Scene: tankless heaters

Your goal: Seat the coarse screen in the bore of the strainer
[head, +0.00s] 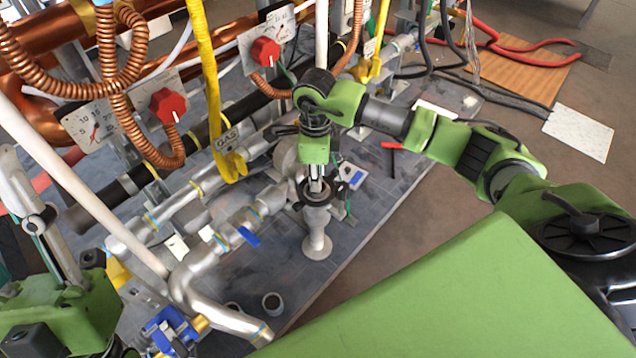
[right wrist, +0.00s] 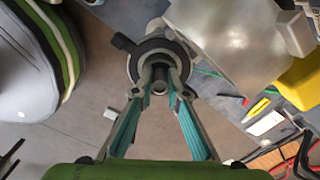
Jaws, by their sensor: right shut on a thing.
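My right gripper (head: 316,188) points down over the grey strainer (head: 317,222), near the middle of the head view. In the right wrist view its fingers (right wrist: 158,82) close on a small grey tube-like piece, which I take for the coarse screen (right wrist: 158,88). The strainer's dark round collar (right wrist: 134,66) surrounds the fingertips in that view. The fingers hide much of the screen, and I cannot tell how deep it sits in the bore. My left gripper (head: 40,220) is at the left edge of the head view; its opening is unclear.
Silver pipes with a blue-handled valve (head: 249,237) run left of the strainer. A small open cup (head: 272,303) stands on the grey board at the front. A yellow gas pipe (head: 207,80) and red knobs (head: 265,51) stand behind. A red-handled tool (head: 391,145) lies to the right.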

